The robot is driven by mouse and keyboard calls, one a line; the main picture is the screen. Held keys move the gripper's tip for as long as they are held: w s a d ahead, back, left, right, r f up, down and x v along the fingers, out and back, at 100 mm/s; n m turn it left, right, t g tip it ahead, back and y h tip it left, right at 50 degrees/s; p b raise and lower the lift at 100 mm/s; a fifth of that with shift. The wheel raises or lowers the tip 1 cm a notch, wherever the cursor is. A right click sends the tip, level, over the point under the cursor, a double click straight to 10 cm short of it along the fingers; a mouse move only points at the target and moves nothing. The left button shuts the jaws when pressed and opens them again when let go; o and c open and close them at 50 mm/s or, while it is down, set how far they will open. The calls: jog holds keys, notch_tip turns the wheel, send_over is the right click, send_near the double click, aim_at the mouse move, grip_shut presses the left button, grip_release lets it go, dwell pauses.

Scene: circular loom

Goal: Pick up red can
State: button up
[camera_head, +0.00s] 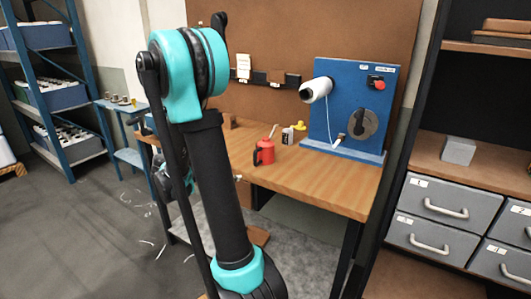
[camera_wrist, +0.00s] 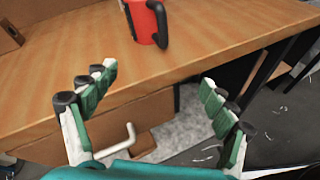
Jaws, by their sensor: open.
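The red can (camera_head: 264,151) stands upright on the wooden workbench, near its left part, with a dark handle and a spout leaning up to the right. It also shows in the wrist view (camera_wrist: 143,25) at the top, its upper part cut off by the frame edge and its dark handle on the right. My gripper (camera_wrist: 161,78) is open and empty in the wrist view, its fingers spread wide in front of the bench edge. The can is beyond the fingertips, apart from them.
The workbench (camera_head: 320,184) carries a blue panel (camera_head: 352,85) with a white spool (camera_head: 316,90), a small bottle (camera_head: 287,136) and a yellow item (camera_head: 300,128) behind the can. Grey drawers (camera_head: 440,202) stand right. A blue shelf rack (camera_head: 50,80) stands left. Bench space before the can is clear.

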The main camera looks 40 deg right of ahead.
jog(key=w+r+n+g+h, duration=0.1)
jog(key=w+r+n+h, duration=0.2)
jog(key=w+r+h, duration=0.1)
send_near(264, 141)
jog(key=d, duration=0.2)
jog(key=d+f, duration=0.1)
jog(key=d, duration=0.2)
jog(key=shift+w, duration=0.2)
jog(key=shift+s+d+r, duration=0.1)
jog(key=shift+s+d, duration=0.1)
jog(key=shift+d, duration=1.1)
jog(key=shift+s+d+r, duration=0.1)
jog(key=shift+s+d, duration=0.05)
jog(key=shift+d, duration=1.15)
jog(key=c, duration=1.6)
jog(key=shift+o, duration=0.2)
